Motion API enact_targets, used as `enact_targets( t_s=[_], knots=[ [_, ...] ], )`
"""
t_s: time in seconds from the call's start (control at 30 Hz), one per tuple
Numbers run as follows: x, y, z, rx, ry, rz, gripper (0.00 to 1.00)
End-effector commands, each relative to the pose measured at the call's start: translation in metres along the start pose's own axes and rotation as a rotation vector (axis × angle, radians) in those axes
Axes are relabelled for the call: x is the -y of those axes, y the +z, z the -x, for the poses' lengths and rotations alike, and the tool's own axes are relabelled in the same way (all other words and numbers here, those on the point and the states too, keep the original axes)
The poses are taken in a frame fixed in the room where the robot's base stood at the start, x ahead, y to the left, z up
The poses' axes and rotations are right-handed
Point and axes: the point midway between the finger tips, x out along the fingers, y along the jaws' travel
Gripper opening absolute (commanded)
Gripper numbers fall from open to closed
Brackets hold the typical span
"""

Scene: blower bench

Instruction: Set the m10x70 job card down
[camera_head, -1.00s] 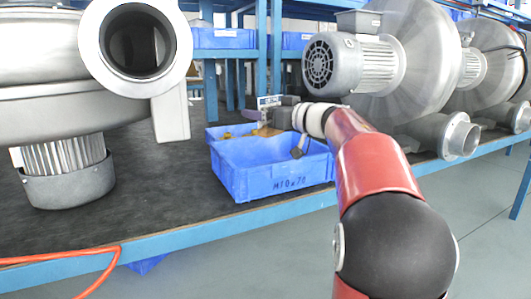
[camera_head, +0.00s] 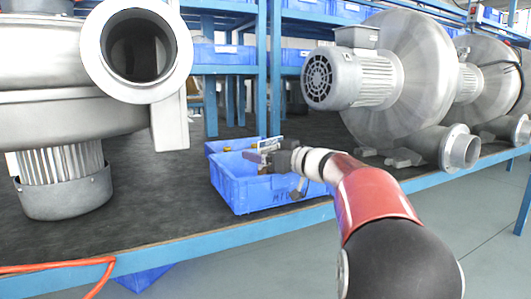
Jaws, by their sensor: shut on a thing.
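My gripper (camera_head: 262,156) is shut on the job card (camera_head: 271,143), a small pale card with a bluish edge. The card shows just above the fingers, too small to read. The gripper is above the front blue bin (camera_head: 232,193), over its back part. The bin's front label begins "M10"; my arm hides the rest. I cannot tell whether the card touches anything besides the gripper.
A second blue bin (camera_head: 214,147) with yellowish pieces stands just behind. A big blower (camera_head: 75,110) is on the left; another blower (camera_head: 405,75) is on the right. Dark bench top (camera_head: 150,215) is free left of the bins.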

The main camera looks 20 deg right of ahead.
Motion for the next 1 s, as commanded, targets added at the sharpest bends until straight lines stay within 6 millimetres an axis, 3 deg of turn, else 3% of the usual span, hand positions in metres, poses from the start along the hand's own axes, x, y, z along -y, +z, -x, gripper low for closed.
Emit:
enact_targets(
  t_s=[0.37,0.4,0.5,0.73,0.87,1.0],
  knots=[
    [0.000,0.009,0.000,-0.001,0.000,-0.001,0.62],
    [0.000,0.009,0.000,0.000,0.000,-0.001,0.89],
    [0.000,0.009,0.000,0.000,0.000,-0.001,1.00],
    [0.000,0.008,0.000,0.000,0.000,0.000,1.00],
    [0.000,-0.003,0.000,-0.001,0.001,0.003,1.00],
    [-0.001,-0.005,0.026,0.000,0.004,0.001,1.00]
  ],
)
